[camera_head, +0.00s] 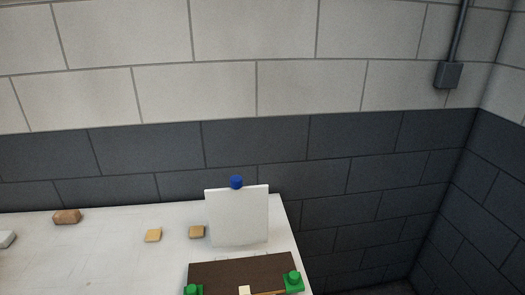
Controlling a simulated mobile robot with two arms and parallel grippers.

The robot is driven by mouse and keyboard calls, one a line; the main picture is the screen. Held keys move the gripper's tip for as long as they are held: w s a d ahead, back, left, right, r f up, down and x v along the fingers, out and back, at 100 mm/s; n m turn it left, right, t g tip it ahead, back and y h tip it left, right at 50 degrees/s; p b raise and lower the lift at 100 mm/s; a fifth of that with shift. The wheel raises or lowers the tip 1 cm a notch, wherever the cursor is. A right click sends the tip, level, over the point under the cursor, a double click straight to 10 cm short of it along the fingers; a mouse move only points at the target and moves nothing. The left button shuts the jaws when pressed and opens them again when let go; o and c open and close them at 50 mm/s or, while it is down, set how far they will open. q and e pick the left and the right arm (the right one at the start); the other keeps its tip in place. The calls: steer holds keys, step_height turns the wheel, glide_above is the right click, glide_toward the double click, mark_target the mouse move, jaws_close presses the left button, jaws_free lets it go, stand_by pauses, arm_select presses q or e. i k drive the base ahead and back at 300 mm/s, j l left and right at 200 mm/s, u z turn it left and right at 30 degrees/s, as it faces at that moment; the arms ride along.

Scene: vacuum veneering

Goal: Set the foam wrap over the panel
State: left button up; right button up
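A white square sheet, which looks like the foam wrap (237,218), stands upright or tilted on the white table. A blue knob (236,182) shows at its top edge. In front of it is a dark brown board, which looks like the panel (240,272), cut off by the bottom edge of the view. Green blocks with round tops sit at its right corner (293,281) and left corner (194,290). A small cream block (245,290) is at its front. The sheet is behind the board, not over it. Neither of my grippers is in view.
The white table (110,265) has a brown block (67,217), two small tan blocks (153,235) (197,232) and a white object (6,239) at the left edge. Its front left is clear. A block wall (150,160) rises behind; the table ends right of the board.

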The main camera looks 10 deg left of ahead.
mark_target(238, 214)
steer(key=k+j, duration=0.15)
steer(key=j, duration=0.2)
steer(key=k+j, duration=0.2)
steer(key=j, duration=0.15)
steer(key=k+j, duration=0.15)
steer(key=j, duration=0.2)
